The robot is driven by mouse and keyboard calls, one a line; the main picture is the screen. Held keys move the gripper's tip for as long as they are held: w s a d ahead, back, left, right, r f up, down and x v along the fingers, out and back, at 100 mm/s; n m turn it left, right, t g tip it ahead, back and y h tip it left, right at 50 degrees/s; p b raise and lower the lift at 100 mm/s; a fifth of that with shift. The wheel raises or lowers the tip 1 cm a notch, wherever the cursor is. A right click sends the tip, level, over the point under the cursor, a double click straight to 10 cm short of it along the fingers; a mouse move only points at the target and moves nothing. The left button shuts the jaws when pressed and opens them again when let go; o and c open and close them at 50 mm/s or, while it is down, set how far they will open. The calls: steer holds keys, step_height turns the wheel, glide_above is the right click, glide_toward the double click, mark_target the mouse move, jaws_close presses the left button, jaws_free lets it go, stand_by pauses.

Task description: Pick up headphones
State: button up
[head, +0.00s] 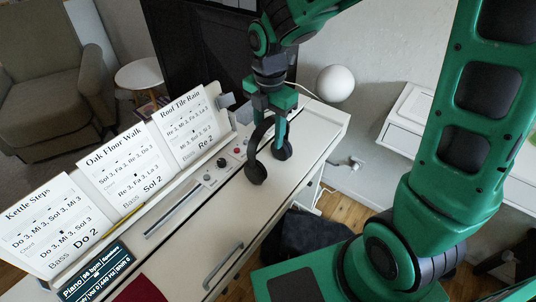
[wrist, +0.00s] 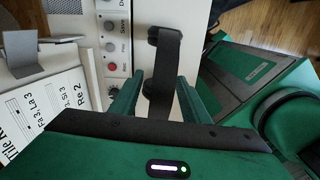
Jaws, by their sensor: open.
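The black headphones (head: 256,173) stand on the right end of the white piano top, headband up and ear cups down. In the wrist view the dark headphone band (wrist: 162,62) runs between my two green fingers. My gripper (head: 271,122) is over the headphones, pointing down, with its fingers on either side of the band. A gap shows between each finger and the band in the wrist view, so the jaws are open. The far ear cup is partly hidden by a finger in the head view.
The piano's control knobs (head: 222,163) lie just left of the headphones. Upright music sheets (head: 182,125) line the back, with a grey clip (head: 226,100) at their end. A white globe lamp (head: 335,83) stands behind right. The front piano top (head: 215,225) is mostly clear.

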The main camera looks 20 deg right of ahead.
jaws_close()
steer(key=shift+r, duration=0.15)
